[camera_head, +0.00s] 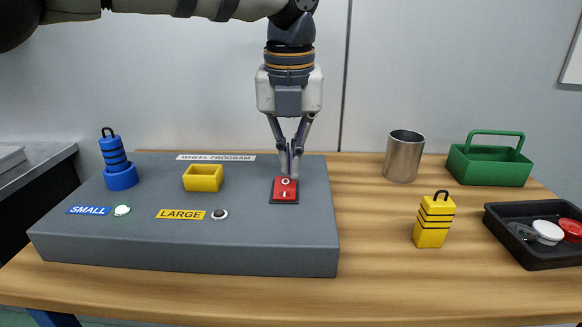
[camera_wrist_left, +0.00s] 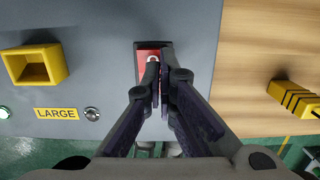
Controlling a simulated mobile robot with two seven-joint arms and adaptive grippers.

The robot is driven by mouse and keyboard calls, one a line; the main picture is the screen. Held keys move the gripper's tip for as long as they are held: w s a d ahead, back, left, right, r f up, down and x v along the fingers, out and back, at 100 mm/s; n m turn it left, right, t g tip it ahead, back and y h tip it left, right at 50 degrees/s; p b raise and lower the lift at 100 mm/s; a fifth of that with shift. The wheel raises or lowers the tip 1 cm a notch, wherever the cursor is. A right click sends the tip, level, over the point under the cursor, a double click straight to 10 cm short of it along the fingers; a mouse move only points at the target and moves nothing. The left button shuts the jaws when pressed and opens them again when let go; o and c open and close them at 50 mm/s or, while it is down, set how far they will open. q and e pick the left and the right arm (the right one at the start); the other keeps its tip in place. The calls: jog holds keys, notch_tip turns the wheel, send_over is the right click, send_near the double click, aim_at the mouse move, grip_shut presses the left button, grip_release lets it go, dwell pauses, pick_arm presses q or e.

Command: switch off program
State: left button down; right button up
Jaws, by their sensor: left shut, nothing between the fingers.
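The red switch (camera_head: 284,190) with white marks sits near the right side of the grey program board (camera_head: 200,255), labelled WHEEL PROGRAM. My left gripper (camera_head: 290,172) points straight down with its fingers closed and empty, its tips right at the far part of the red switch. I cannot tell whether they touch it. In the left wrist view the closed fingertips (camera_wrist_left: 157,68) cover part of the red switch (camera_wrist_left: 146,57). A lamp by the SMALL label (camera_head: 122,210) looks pale green, and a lamp by the LARGE label (camera_head: 219,214) looks grey-white. My right gripper is not in view.
A blue spindle (camera_head: 114,155) stands in a blue round holder (camera_head: 121,180); a yellow square holder (camera_head: 203,178) is empty. On the table are a yellow spindle (camera_head: 432,222), a metal cup (camera_head: 403,157), a green basket (camera_head: 490,165) and a black tray (camera_head: 540,254).

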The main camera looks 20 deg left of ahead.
pick_arm(q)
jog(key=shift+w+f, duration=0.1)
jog(key=shift+f, duration=0.7)
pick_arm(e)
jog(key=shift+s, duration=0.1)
